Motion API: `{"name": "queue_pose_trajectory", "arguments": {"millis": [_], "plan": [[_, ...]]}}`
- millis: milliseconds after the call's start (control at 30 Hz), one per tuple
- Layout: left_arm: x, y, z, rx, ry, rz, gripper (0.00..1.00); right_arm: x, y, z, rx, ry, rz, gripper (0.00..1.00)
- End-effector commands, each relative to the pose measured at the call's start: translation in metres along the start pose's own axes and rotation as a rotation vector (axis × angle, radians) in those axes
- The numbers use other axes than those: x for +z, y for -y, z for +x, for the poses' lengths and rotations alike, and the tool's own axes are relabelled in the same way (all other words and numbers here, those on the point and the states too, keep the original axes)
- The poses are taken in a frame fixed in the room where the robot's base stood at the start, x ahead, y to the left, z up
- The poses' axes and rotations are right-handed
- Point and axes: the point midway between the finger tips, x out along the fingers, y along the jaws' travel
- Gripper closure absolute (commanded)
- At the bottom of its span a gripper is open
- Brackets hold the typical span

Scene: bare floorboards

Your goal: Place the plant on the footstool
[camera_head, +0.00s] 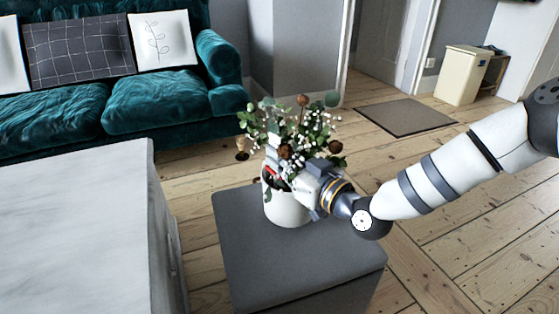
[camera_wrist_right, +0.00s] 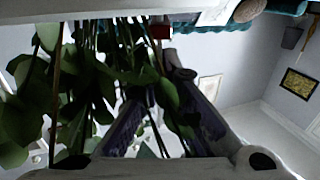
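The plant (camera_head: 288,207) is a white pot with green leaves, small white flowers and brown blooms. It is upright over the top of the grey footstool (camera_head: 250,265), towards its far side, and its base looks to rest there. My right gripper (camera_head: 280,178) is at the pot's upper right side, among the lower leaves. Leaves and stems of the plant (camera_wrist_right: 90,85) fill the left of the right wrist view, around the fingers (camera_wrist_right: 165,70). The leaves hide whether the fingers grip the pot's rim. My left gripper is out of view.
A marble-topped cabinet (camera_head: 75,230) stands at the left, close to the footstool. A teal sofa (camera_head: 160,100) with cushions is behind. A dark doormat (camera_head: 404,116) and a cream bin (camera_head: 462,75) are at the back right. Floorboards right of the footstool are clear.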

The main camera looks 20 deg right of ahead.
Motion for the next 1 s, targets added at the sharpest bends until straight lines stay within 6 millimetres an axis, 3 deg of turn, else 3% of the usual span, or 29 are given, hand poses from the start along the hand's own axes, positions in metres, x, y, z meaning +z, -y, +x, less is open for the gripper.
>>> {"name": "queue_pose_trajectory", "arguments": {"millis": [167,400,800,900,1000], "plan": [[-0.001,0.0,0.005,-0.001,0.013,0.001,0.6,0.004,-0.004,0.008,0.0,-0.013,-0.003,1.0],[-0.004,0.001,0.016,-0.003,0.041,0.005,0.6,0.036,-0.005,0.01,0.0,-0.011,-0.001,1.0],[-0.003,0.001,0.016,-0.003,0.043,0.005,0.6,0.039,-0.005,0.01,-0.001,-0.014,-0.003,1.0],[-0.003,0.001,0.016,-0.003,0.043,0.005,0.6,0.043,-0.005,0.009,-0.001,-0.003,-0.001,0.78],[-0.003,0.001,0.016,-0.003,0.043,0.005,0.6,0.043,-0.005,0.009,-0.001,-0.003,0.0,0.75]]}}
